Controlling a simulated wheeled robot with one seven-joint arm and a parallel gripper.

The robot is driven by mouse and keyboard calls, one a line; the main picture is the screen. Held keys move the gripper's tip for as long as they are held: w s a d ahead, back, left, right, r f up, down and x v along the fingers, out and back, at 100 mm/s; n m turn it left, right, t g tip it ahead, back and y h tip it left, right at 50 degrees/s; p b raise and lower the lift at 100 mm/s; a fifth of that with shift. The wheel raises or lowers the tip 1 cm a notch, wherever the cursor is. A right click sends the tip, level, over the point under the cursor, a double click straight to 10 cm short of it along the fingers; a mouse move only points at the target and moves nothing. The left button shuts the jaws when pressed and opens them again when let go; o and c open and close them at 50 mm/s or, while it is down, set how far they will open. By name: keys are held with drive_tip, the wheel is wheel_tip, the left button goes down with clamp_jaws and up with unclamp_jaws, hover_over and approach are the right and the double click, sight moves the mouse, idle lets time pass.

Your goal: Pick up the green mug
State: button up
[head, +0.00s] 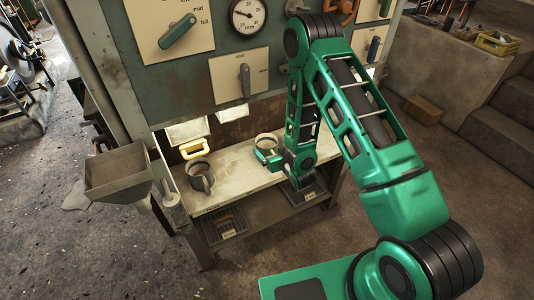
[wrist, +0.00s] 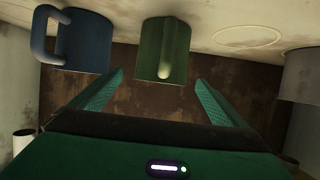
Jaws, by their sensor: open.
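The green mug (wrist: 176,50) is near the top middle of the wrist view, with its handle toward my gripper. My gripper (wrist: 156,95) is open, its two green fingers spread to either side below the mug in that view. They look short of it, and nothing is held. In the head view my gripper (head: 268,158) is low over the bench, close to a mug (head: 266,141) partly hidden by it. I cannot tell that mug's colour there.
A blue mug (wrist: 85,42) stands left of the green one in the wrist view. A grey mug (wrist: 302,74) is at the right edge. The head view shows a grey mug (head: 200,178) on the left of the bench (head: 228,164). The machine panel (head: 170,85) rises behind.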

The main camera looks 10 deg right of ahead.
sight(263, 140)
drive_tip(key=shift+x, duration=2.75)
drive_tip(key=shift+r, duration=0.1)
drive_tip(key=shift+c, duration=0.3)
drive_tip(key=c, duration=1.2)
drive_tip(key=shift+o, duration=0.2)
drive_tip(key=shift+r, duration=0.15)
